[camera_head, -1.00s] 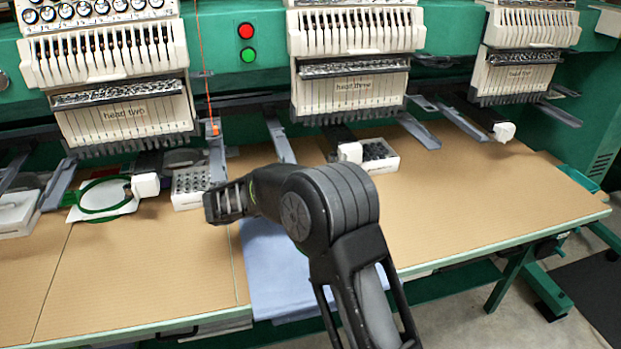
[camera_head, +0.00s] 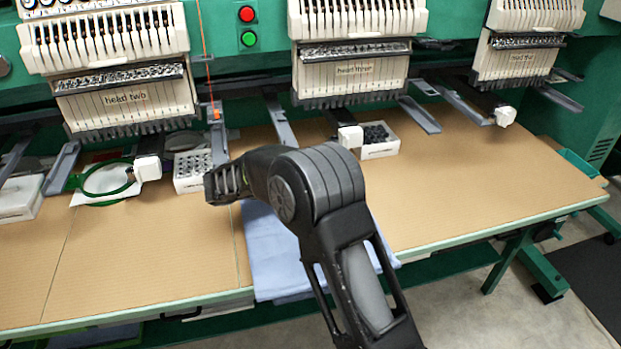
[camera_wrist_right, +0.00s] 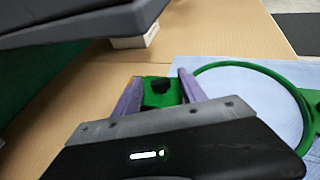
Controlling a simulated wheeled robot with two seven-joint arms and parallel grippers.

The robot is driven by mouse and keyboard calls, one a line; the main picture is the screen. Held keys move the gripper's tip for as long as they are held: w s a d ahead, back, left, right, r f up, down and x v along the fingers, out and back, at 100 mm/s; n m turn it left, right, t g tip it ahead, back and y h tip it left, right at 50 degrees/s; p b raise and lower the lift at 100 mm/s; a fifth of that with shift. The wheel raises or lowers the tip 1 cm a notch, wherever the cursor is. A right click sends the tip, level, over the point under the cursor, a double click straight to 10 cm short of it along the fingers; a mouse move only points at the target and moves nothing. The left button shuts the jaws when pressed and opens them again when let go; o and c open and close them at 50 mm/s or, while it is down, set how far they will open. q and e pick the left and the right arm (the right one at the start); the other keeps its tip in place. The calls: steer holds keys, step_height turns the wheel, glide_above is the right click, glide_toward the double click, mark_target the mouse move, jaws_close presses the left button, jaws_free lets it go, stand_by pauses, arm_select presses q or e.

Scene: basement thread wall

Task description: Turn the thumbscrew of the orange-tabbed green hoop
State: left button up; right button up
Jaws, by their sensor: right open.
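In the right wrist view, a green bracket (camera_wrist_right: 163,98) with a black thumbscrew (camera_wrist_right: 160,85) sits between the two purple fingers of my right gripper (camera_wrist_right: 159,80). The fingers are apart, one on each side; I cannot tell whether either touches it. A green hoop (camera_wrist_right: 250,66) lies on light blue cloth at the right; its join to the bracket is hidden. No orange tab shows there. In the head view my right gripper (camera_head: 226,185) is over the cloth's left edge, and my arm hides this hoop. Another green hoop (camera_head: 108,164) lies at the left on white fabric. My left gripper is not in view.
The blue cloth (camera_head: 285,262) lies on the tan table (camera_head: 450,195). White boxes (camera_head: 192,186) (camera_head: 380,153) stand under the embroidery heads, with grey arms (camera_head: 218,138) jutting forward. The table is clear at the right and front left.

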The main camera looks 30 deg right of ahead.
steer(key=shift+a, duration=0.1)
steer(key=p+v, duration=0.1)
steer(key=v, duration=0.6)
steer(key=shift+a+r, duration=0.15)
steer(key=shift+a, duration=0.1)
steer(key=shift+c, duration=0.3)
